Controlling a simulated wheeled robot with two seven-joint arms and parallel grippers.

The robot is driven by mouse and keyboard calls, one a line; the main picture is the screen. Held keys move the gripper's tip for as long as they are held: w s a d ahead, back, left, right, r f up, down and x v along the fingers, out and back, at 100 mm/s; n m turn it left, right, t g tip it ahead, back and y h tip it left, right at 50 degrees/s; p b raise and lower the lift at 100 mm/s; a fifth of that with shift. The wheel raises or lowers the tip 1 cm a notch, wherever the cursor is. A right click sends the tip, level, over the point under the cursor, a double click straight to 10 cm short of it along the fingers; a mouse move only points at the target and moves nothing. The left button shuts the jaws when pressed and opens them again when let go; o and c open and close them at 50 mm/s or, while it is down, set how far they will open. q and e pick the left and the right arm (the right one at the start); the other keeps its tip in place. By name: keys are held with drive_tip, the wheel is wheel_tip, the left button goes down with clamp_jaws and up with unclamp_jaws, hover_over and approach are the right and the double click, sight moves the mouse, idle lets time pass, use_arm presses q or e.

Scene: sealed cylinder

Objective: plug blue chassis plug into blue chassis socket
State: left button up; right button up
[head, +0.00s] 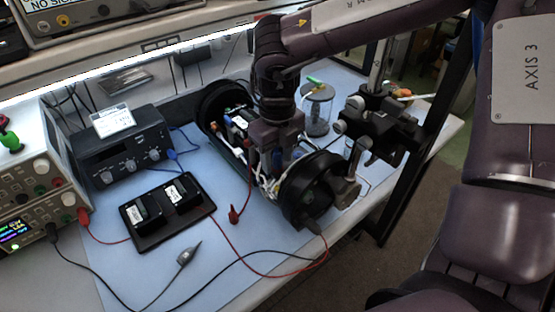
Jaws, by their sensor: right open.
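My right gripper (277,150) reaches down from above into the open middle of the black cylinder chassis (305,190). Its jaws are open, and the fingertips are partly lost among the chassis parts. Small blue parts (277,160) show close by the fingers; I cannot tell which is the blue chassis plug and which the blue chassis socket, or whether they touch. White and yellow wires run beside them. The chassis lies on the blue mat (220,265), with its round ends at upper left and lower right. My left gripper is not in view.
A black tray (147,241) with two modules lies left of the chassis. A knobbed black box (122,150) and a power supply (40,190) stand further left. A clamp stand (380,125) and a clear jar (317,108) stand right of my gripper. Red and black leads cross the mat.

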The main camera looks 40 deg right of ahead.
sight(278, 152)
drive_tip(key=shift+c, duration=0.4)
clamp_jaws()
drive_tip(key=shift+r, duration=0.2)
drive_tip(key=shift+r+p, duration=1.7)
drive_tip(key=shift+r, duration=1.15)
drive_tip(key=shift+d+f, duration=0.1)
